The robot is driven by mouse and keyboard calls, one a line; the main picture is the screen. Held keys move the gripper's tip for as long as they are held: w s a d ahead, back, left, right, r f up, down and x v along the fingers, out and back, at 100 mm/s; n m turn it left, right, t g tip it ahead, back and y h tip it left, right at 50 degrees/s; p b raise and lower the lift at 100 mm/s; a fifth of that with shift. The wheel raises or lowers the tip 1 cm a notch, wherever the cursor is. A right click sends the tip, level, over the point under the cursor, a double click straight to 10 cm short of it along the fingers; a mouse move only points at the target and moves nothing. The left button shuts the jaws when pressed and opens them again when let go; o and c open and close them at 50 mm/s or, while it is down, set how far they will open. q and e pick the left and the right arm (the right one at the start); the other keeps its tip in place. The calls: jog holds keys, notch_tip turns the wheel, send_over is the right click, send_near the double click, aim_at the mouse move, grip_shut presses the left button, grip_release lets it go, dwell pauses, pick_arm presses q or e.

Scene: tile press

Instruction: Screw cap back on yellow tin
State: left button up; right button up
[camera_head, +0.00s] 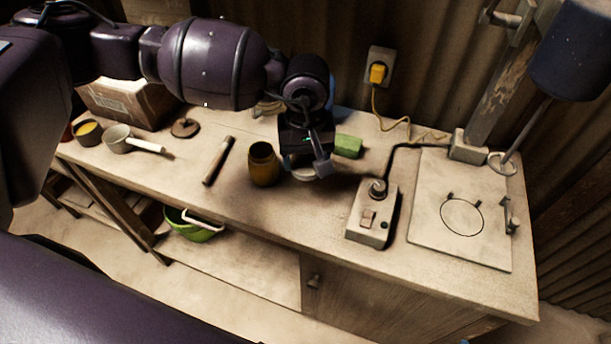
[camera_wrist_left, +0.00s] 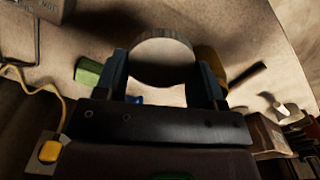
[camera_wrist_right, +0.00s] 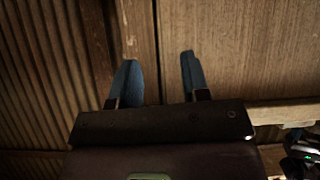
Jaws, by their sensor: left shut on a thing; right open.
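The yellow tin (camera_head: 264,165), dull amber with a dark open mouth, stands upright on the bench near its front edge. My left gripper (camera_head: 305,168) is just right of the tin and shut on a round pale cap (camera_wrist_left: 162,62), seen between its two fingers in the left wrist view. The cap is apart from the tin and partly hidden by the gripper in the head view. Part of the tin (camera_wrist_left: 212,62) shows behind one finger in the left wrist view. My right gripper (camera_wrist_right: 160,78) is open and empty, facing wooden boards.
A green block (camera_head: 348,146) lies right of my left gripper. A switch box (camera_head: 368,222) and a flat plate (camera_head: 428,225) fill the right side. A short bar (camera_head: 217,160), a saucepan (camera_head: 117,139) and a dark disc (camera_head: 185,127) lie to the left.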

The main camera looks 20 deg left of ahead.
aim_at(306, 161)
pick_arm(q)
notch_tip(306, 161, up, 10)
jog(key=shift+r, duration=0.25)
dwell(0.3)
